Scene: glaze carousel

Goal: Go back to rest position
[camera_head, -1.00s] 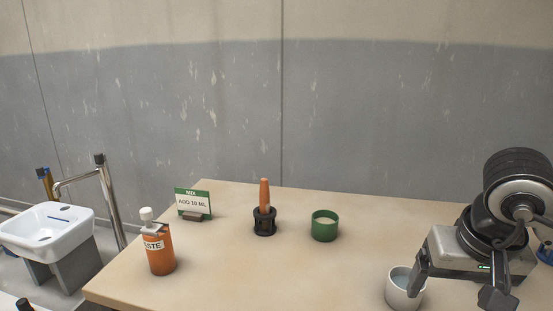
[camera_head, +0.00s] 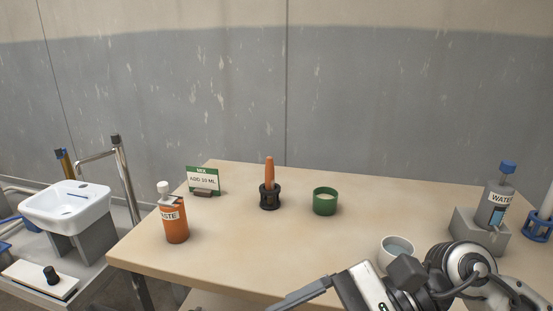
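My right gripper (camera_head: 342,287) is at the bottom of the view, its arm coming in from the right. Its fingers are spread apart with nothing seen between them. It is in front of the table, below and left of the white cup (camera_head: 384,259). The white cup stands upright near the table's front edge and holds pale liquid; my arm partly hides its lower side. My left gripper is not in view.
On the table (camera_head: 240,242) stand an orange paste bottle (camera_head: 176,228), a sign (camera_head: 203,180), a black holder (camera_head: 269,201) with an orange-brown stick, a green cup (camera_head: 325,206) and a water bottle (camera_head: 494,207) on a grey block (camera_head: 478,238). A sink (camera_head: 66,207) is left.

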